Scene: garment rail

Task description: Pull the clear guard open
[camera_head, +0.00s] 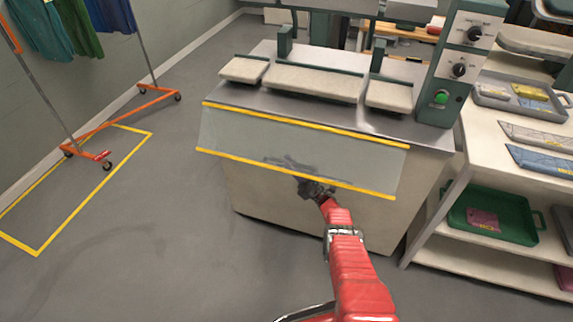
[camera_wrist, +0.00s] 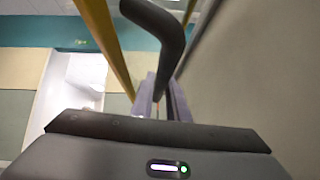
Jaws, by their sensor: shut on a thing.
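The clear guard (camera_head: 235,132) is a see-through panel with yellow strips along its top and bottom edges. It hangs slanted across the front of the press machine (camera_head: 420,128), its lower edge standing out from the cabinet. My gripper (camera_head: 314,187) is at the middle of the guard's lower edge. In the wrist view, a dark bent handle (camera_wrist: 165,38) runs down to my gripper's fingers (camera_wrist: 162,100), which are shut on it. A yellow strip (camera_wrist: 105,40) passes beside the handle. The exact contact is partly hidden.
Pale padded plates (camera_head: 312,82) lie on the machine top behind the guard. A control column with a green button (camera_head: 441,97) stands at right. A shelf unit (camera_head: 480,265) with a green tray (camera_head: 492,215) is beside it. A garment rail (camera_head: 120,118) stands left; floor between is clear.

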